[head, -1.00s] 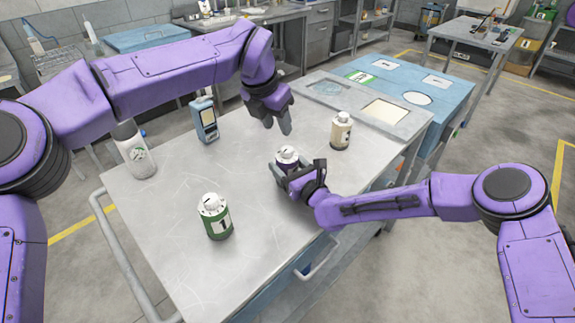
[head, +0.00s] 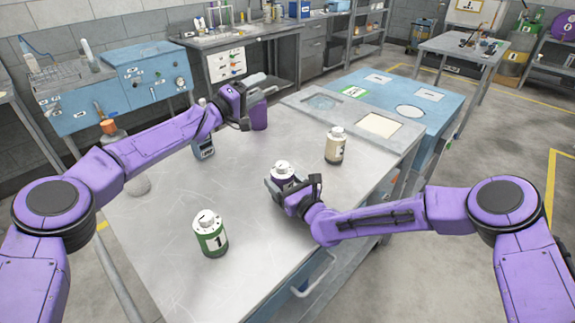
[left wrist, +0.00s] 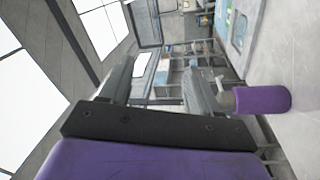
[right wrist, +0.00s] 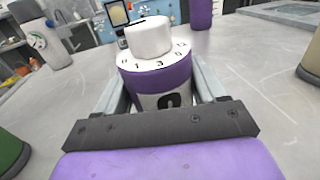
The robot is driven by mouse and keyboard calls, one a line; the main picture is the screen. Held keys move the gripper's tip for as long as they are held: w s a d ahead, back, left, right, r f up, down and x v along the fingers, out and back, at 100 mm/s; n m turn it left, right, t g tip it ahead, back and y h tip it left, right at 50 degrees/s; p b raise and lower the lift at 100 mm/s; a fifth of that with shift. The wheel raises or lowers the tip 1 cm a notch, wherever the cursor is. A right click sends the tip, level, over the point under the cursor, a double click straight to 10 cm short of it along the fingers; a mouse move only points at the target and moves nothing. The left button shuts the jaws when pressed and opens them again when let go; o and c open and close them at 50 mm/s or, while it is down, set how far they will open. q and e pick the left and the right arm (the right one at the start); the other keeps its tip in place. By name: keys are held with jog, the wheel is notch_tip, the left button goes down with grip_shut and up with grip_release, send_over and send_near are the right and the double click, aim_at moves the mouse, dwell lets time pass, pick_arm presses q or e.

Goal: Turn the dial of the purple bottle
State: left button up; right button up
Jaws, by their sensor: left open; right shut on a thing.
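The purple bottle (head: 281,183) with a white dial on top stands upright on the grey table. My right gripper (head: 287,190) is shut around its body. In the right wrist view the purple bottle (right wrist: 165,84) shows a numbered white ring, a white dial knob (right wrist: 149,37) and a dark mark on a white label, between the fingers of my right gripper (right wrist: 162,88). My left gripper (head: 270,84) is open and empty, raised at the back of the table, away from the dial. In the left wrist view the fingers of my left gripper (left wrist: 158,75) are apart.
A green bottle (head: 210,236) is front left, a cream bottle (head: 335,147) back right.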

pick_arm(q)
jog(key=s+a+f+m+g+h, duration=0.1)
jog(key=s+f+m+g+h, duration=0.55)
jog(key=m, duration=0.85)
jog(key=m+g+y, duration=0.2)
jog(key=m+g, duration=0.7)
send_near(287, 164)
jog(key=shift+t, duration=0.25)
jog(key=d, duration=0.6)
jog(key=s+d, duration=0.1)
jog(key=d, duration=0.3)
jog(key=shift+d+f, duration=0.1)
jog(key=c, duration=1)
jog(key=shift+n, duration=0.3)
